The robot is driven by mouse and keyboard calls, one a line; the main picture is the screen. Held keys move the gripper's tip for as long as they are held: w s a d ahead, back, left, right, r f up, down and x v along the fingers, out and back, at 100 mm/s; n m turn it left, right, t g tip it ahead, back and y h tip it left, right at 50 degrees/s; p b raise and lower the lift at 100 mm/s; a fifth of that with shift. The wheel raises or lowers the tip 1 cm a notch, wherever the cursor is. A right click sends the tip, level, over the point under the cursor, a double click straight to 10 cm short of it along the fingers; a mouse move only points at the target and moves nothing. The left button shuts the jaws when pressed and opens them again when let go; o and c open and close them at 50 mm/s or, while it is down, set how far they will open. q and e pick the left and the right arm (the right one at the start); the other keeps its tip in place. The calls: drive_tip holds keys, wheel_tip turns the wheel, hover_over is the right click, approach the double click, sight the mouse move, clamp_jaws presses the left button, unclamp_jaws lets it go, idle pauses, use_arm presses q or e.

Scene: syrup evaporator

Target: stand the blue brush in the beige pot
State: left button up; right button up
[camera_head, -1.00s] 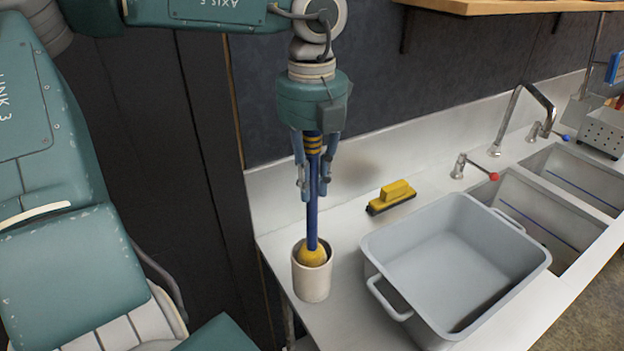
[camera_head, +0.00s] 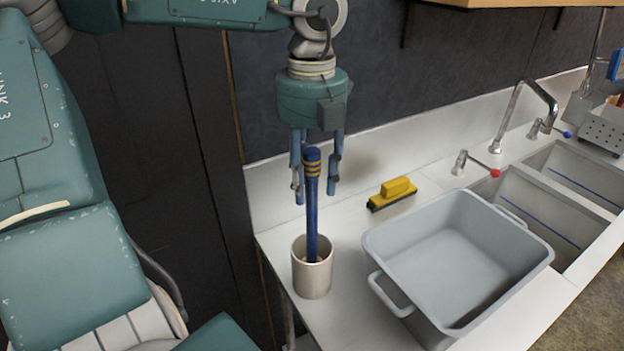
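The blue brush (camera_head: 312,215) stands nearly upright in the beige pot (camera_head: 312,277). Its blue handle with yellow bands points up, and its head is hidden down inside the pot. The pot stands on the left end of the metal counter. My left gripper (camera_head: 316,195) is above the pot, pointing down. Its fingers are spread on either side of the upper handle and look apart from it. My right gripper is not in view.
A yellow scrubbing brush (camera_head: 393,192) lies on the counter (camera_head: 345,320) behind a grey tub (camera_head: 395,308). The tub stands close to the right of the pot. Sinks (camera_head: 535,212) and a faucet (camera_head: 522,105) are further right. A dark wall (camera_head: 375,100) stands behind.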

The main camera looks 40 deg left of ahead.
use_arm(q)
wheel_tip(320, 180, up, 12)
drive_tip(key=shift+f, duration=0.1)
idle(1.1)
